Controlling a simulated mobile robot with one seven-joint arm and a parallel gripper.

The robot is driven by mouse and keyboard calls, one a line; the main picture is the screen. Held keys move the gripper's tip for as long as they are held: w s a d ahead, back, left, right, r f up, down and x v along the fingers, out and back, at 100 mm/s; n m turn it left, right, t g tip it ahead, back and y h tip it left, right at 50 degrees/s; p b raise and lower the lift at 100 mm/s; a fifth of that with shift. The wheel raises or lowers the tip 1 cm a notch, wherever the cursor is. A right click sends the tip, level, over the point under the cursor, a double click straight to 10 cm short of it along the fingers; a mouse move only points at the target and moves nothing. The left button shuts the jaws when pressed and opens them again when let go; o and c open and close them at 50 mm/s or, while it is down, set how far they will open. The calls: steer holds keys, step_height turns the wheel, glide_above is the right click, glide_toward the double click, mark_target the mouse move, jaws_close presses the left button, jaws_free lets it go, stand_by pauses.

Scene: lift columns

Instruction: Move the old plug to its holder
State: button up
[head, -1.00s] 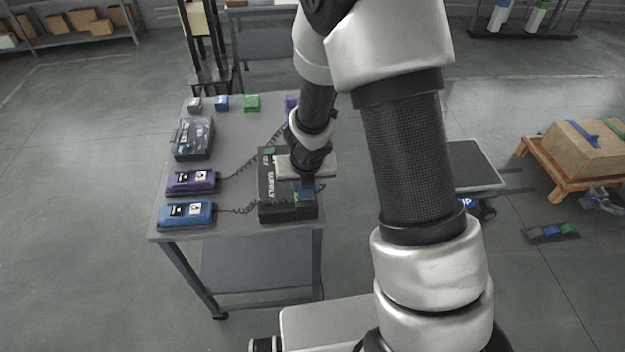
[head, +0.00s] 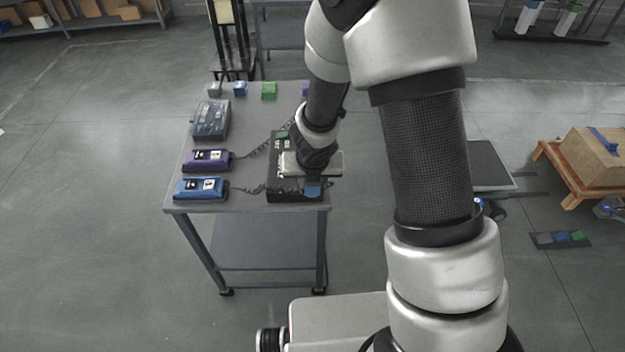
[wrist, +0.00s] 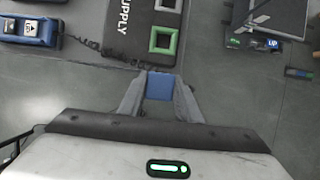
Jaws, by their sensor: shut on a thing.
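My gripper (wrist: 160,92) is shut on a blue plug (wrist: 160,86), which sits between its two fingertips. In the head view the blue plug (head: 313,188) shows below my wrist, near the front right corner of the black supply box (head: 280,193). In the wrist view the plug appears just off the edge of the supply box (wrist: 122,38), apart from its green-rimmed socket (wrist: 163,41). A second, blue-grey rimmed socket (wrist: 168,6) is also on the box. My wrist hides part of the box in the head view.
A blue handset (head: 201,188) and a purple handset (head: 207,160) lie left on the grey table (head: 240,120), with coiled cords toward the box. A clear-lidded case (head: 211,120) lies behind. Grey, blue (head: 240,88) and green (head: 269,90) blocks line the back edge.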

steer(key=shift+r+p, duration=0.6)
steer(key=shift+r, duration=0.15)
steer(key=shift+r, duration=0.2)
steer(key=shift+r+p, duration=0.35)
steer(key=shift+r, duration=0.5)
steer(key=shift+r, duration=0.1)
